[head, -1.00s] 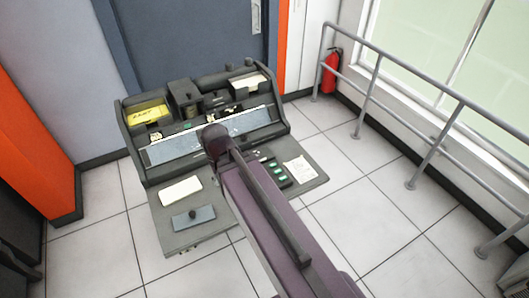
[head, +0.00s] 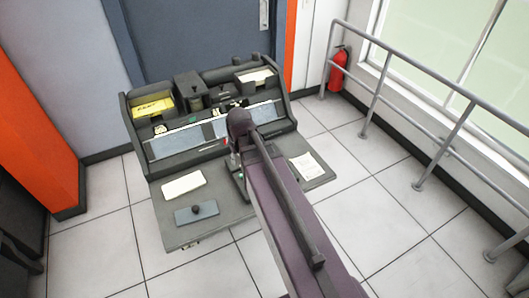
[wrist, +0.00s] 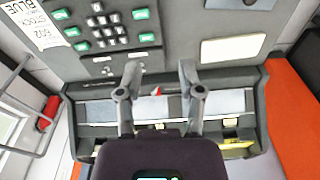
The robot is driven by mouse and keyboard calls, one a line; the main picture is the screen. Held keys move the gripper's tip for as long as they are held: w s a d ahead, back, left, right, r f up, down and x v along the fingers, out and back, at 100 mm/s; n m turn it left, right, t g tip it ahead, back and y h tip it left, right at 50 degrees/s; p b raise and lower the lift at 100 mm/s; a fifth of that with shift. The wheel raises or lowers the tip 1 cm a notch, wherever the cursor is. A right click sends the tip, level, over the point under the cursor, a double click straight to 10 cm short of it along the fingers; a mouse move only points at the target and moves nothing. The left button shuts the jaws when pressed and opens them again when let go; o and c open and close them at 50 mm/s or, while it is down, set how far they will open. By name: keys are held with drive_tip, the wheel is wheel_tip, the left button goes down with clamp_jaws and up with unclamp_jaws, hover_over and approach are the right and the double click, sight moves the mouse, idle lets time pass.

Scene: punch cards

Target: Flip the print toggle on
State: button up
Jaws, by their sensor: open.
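The punch-card console (head: 190,235) stands against the dark door. My gripper (wrist: 160,72) is open, with its two grey fingers apart over the console top in the wrist view. A small red-and-white piece (wrist: 157,91) shows between the fingers; it may be the print toggle, but its shape and position are too small to tell. A red spot (head: 226,141) also shows beside my arm's end in the head view. The keypad (wrist: 112,32) with green and dark keys lies beyond the fingertips. In the head view my arm hides the keypad and most of my gripper.
A white pad (head: 183,184) and a grey plate with a black knob (head: 196,212) lie on the console's left. A paper sheet (head: 307,167) lies on its right. A railing (head: 400,72) and fire extinguisher (head: 338,68) stand at the right. Floor around is clear.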

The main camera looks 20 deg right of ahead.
drive_tip(key=w+d+f+t+b, duration=0.1)
drive_tip(key=w+d+f+b, duration=0.1)
drive_tip(key=w+d, duration=0.2)
drive_tip(key=w+d+f+t+b, duration=0.1)
drive_tip(key=w+d+f+b, duration=0.2)
drive_tip(key=w+d, duration=0.2)
drive_tip(key=w+d+f+m+t+b, duration=0.1)
drive_tip(key=w+d+f+b, duration=0.1)
drive_tip(key=w+d, duration=0.3)
drive_tip(key=d, duration=0.3)
drive_tip(key=shift+d+f+h+b, duration=0.2)
drive_tip(key=shift+f+h+b, duration=0.15)
drive_tip(key=shift+f+h, duration=0.05)
drive_tip(key=b+x, duration=1.2)
drive_tip(key=x, duration=0.1)
drive_tip(key=shift+w+f+b, duration=0.15)
drive_tip(key=shift+f+b, duration=0.15)
drive_tip(key=shift+b, duration=0.05)
